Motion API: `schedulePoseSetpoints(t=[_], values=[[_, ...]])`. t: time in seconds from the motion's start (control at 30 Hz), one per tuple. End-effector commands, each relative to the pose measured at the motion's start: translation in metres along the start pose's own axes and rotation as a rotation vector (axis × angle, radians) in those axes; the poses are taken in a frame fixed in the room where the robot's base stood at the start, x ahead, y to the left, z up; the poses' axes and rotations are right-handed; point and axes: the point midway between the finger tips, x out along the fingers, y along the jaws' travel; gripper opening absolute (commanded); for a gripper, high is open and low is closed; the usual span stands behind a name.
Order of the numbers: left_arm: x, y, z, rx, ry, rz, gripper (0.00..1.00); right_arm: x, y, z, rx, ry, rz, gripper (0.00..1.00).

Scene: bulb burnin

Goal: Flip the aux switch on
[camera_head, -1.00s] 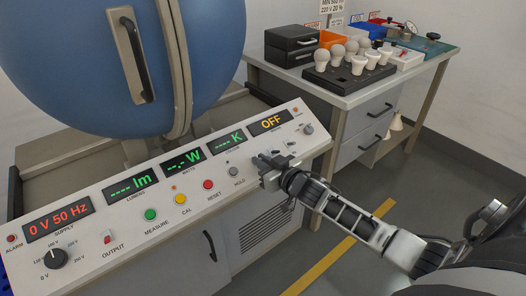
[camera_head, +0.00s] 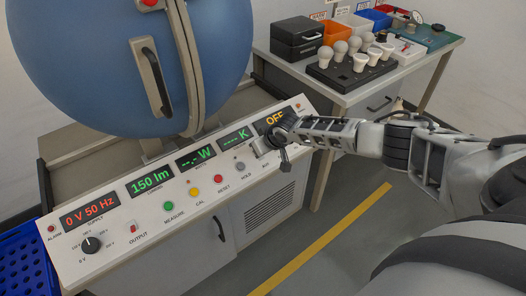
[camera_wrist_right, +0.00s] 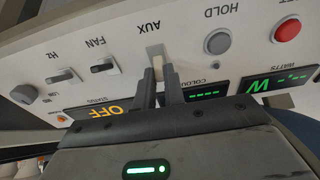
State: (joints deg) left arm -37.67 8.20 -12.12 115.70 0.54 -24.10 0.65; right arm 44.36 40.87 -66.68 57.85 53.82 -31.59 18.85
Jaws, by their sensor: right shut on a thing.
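The aux switch (camera_wrist_right: 156,52) is a small pale lever under the upside-down AUX label in the right wrist view, between the HOLD button and the FAN switch. My right gripper (camera_wrist_right: 160,73) is shut on its lever, one dark finger on each side. In the head view my right gripper (camera_head: 264,146) is at the right part of the sloped control panel (camera_head: 150,222) and hides the switch. The status display (camera_wrist_right: 115,110) reads OFF in amber. My left gripper is not in view.
The FAN switch (camera_wrist_right: 102,67) and Hz switch (camera_wrist_right: 62,76) sit close beside the aux switch, with the grey HOLD button (camera_wrist_right: 218,42) on the other side. A blue sphere (camera_head: 95,60) stands behind the panel. A bench (camera_head: 365,92) with bulbs is at back right.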

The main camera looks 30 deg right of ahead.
Motion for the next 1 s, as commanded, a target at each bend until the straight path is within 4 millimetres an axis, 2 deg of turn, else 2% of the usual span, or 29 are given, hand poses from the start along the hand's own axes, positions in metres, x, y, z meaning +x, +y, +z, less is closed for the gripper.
schedulePoseSetpoints(t=[0.3,0.77,0.8,0.83,0.87,1.0], values=[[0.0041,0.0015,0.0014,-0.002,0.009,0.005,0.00,0.0020,0.0030,-0.0041,0.003,-0.087,0.005,0.00],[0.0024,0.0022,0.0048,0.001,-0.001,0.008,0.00,0.0016,0.0027,-0.0042,0.002,-0.099,0.005,0.00],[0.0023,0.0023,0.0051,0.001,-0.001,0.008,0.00,0.0016,0.0026,-0.0042,0.002,-0.099,0.005,0.22],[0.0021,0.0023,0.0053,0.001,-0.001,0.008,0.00,0.0017,0.0025,-0.0042,0.002,-0.098,0.005,0.30],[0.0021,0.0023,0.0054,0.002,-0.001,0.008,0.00,0.0017,0.0023,-0.0042,0.002,-0.098,0.005,0.33],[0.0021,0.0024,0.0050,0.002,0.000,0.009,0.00,0.0019,0.0013,-0.0040,0.002,-0.098,0.003,0.33]])
